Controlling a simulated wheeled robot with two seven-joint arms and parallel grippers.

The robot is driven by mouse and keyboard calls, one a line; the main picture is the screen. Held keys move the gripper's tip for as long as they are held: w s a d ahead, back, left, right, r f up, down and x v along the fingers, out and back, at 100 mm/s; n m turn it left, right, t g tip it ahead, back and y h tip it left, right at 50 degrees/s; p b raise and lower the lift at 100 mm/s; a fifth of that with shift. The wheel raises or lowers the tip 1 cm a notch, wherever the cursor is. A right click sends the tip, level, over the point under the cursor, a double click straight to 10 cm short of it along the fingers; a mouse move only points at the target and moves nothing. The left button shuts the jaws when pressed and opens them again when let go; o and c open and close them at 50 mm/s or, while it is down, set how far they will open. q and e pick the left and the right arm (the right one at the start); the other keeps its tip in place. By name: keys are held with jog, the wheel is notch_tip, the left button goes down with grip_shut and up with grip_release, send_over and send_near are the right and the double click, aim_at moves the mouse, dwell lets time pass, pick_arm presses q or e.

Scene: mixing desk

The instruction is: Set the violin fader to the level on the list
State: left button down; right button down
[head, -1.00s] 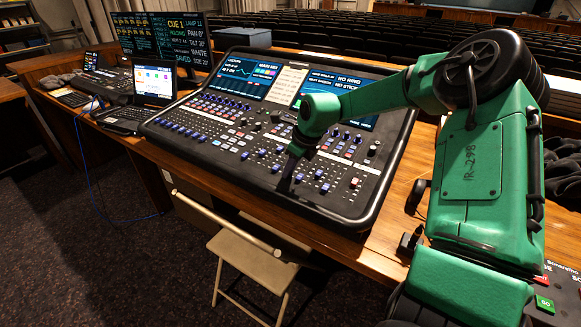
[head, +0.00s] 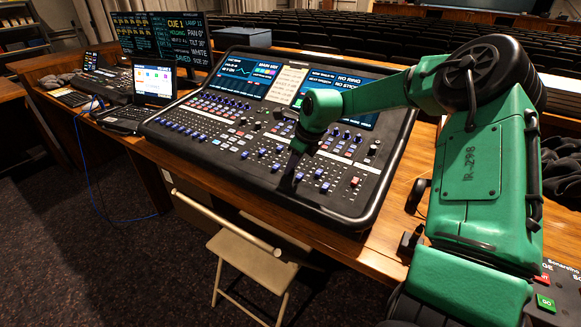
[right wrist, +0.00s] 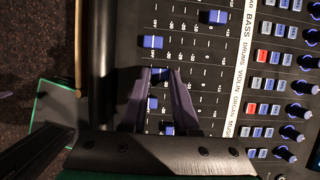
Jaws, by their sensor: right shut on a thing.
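The mixing desk (head: 330,200) has rows of blue fader caps. In the right wrist view, the violin fader cap (right wrist: 158,74) lies in line with the VIOLIN label (right wrist: 220,76). My right gripper (right wrist: 158,77) has its two fingers on either side of that cap and is shut on it. In the head view my right gripper (head: 290,172) reaches down to the fader rows and hides the cap. A pale printed sheet (head: 286,84), perhaps the list, sits between the desk's screens; its writing is too small to read. My left gripper is not in view.
Other fader caps sit close by: the drums cap (right wrist: 153,42) on one side and the organ cap (right wrist: 152,103) on the other. Knobs and buttons run beside the label strip. A laptop (head: 153,84) stands left of the desk, and a folding chair (head: 255,255) in front.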

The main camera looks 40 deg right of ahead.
jog(key=d, duration=0.2)
jog(key=shift+w+d+r, duration=0.15)
jog(key=shift+w+d, duration=0.15)
jog(key=shift+w, duration=0.05)
jog(key=c, duration=0.6)
grip_release()
jog(key=shift+c, duration=0.2)
jog(key=b+v, duration=0.1)
jog(key=v, duration=1.3)
jog(key=shift+s+r, duration=0.2)
jog(key=shift+r, duration=0.05)
